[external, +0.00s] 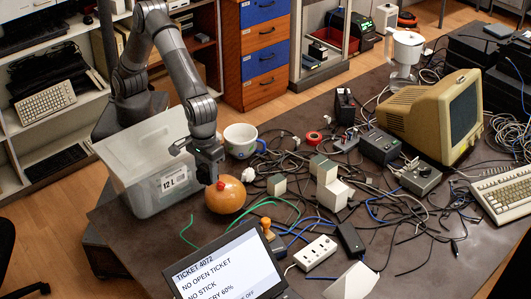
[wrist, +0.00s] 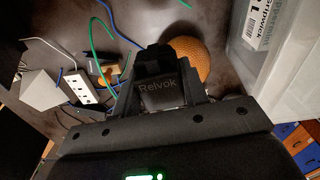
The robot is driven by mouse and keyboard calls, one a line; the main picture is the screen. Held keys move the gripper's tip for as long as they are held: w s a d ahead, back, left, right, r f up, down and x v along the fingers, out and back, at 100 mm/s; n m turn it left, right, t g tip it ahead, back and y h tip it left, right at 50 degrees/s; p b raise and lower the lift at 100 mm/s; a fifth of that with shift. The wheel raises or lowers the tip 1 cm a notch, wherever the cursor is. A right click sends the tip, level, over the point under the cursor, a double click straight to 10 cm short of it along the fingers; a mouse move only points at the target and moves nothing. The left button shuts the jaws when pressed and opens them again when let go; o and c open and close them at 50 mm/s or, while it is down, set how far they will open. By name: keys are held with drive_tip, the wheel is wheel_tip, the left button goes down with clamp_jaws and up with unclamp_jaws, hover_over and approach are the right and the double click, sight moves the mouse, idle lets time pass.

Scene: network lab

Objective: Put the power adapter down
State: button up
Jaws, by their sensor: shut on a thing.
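My gripper (external: 208,172) hangs above the table beside the orange ball, at the front edge of the clear bin. In the wrist view, my gripper (wrist: 160,72) is shut on a dark block with "Relvok" lettering, which I take to be the power adapter (wrist: 163,96). It is held between the fingers; its far end is dark and hard to make out. In the external view I cannot make out the held adapter clearly against the dark gripper. Whether it touches the table cannot be told.
The orange ball (external: 226,197) is very close to my gripper. The clear bin (external: 140,170) stands left of it, a white mug (external: 240,138) behind. Cables tangle across the table's middle. A tilted screen (external: 230,265), a power strip (external: 316,252) and a black brick (external: 350,239) lie in front.

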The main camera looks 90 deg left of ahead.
drive_tip(key=s+d+m, duration=0.2)
drive_tip(key=s+d, duration=0.2)
hover_over(201, 237)
drive_tip(key=shift+n, duration=0.3)
wheel_tip(201, 237, down, 16)
drive_tip(key=shift+r, duration=0.1)
drive_tip(key=shift+f, duration=2.45)
drive_tip(key=o, duration=1.1)
drive_tip(key=shift+f, duration=0.1)
wheel_tip(201, 237, up, 12)
drive_tip(key=shift+r, duration=0.2)
